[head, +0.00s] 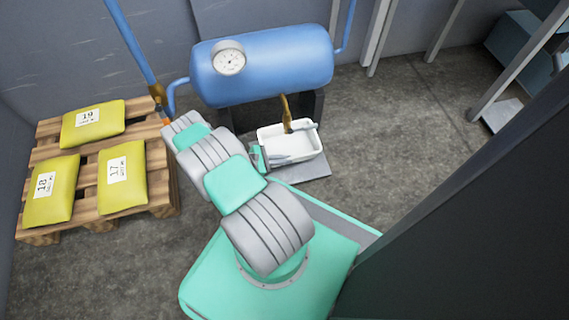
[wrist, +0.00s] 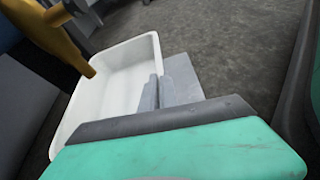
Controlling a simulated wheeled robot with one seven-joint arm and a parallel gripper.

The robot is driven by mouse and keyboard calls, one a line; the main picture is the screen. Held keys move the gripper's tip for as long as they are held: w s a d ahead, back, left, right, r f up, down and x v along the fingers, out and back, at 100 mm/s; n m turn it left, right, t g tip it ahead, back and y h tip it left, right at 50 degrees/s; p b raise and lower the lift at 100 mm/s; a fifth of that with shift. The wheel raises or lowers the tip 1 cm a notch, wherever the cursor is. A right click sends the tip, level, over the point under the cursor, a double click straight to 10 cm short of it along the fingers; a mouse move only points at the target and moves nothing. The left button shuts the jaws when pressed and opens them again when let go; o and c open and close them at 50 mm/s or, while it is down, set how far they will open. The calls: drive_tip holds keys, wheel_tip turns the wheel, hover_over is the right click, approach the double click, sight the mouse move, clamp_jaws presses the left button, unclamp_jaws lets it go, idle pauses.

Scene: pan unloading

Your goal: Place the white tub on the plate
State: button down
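The white tub (head: 303,146) is an open rectangular pan below the blue tank's brown outlet. It also shows in the wrist view (wrist: 112,84), and I see no contents in it. The flat grey plate (head: 312,172) lies at floor level at the tub's near right side and also shows in the wrist view (wrist: 184,74). From these views I cannot tell whether the tub rests on it or is above it. My gripper (head: 290,159) is at the tub's near wall. Its grey fingers (wrist: 158,92) are close together with the wall between them.
The blue tank (head: 275,62) with a round gauge (head: 229,60) stands behind the tub. A wooden pallet (head: 90,142) with yellow sacks is at left. Floor at right is clear.

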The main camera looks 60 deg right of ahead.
wheel_tip(320, 180, down, 4)
drive_tip(key=shift+r+b, duration=0.1)
drive_tip(key=shift+b, duration=0.85)
drive_tip(key=shift+r, duration=0.2)
drive_tip(key=c, duration=2.1)
unclamp_jaws()
drive_tip(key=shift+f, duration=0.15)
drive_tip(key=o, duration=0.5)
drive_tip(key=shift+c, duration=0.2)
drive_tip(key=shift+w+a+r+p, duration=0.2)
drive_tip(key=shift+r+p, duration=0.05)
drive_tip(key=shift+p, duration=0.05)
drive_tip(key=p+v, duration=0.1)
drive_tip(key=v, duration=1)
drive_tip(key=shift+a+r+p, duration=0.15)
drive_tip(key=shift+a+p, duration=0.05)
drive_tip(key=shift+p, duration=0.2)
drive_tip(key=shift+w, duration=0.1)
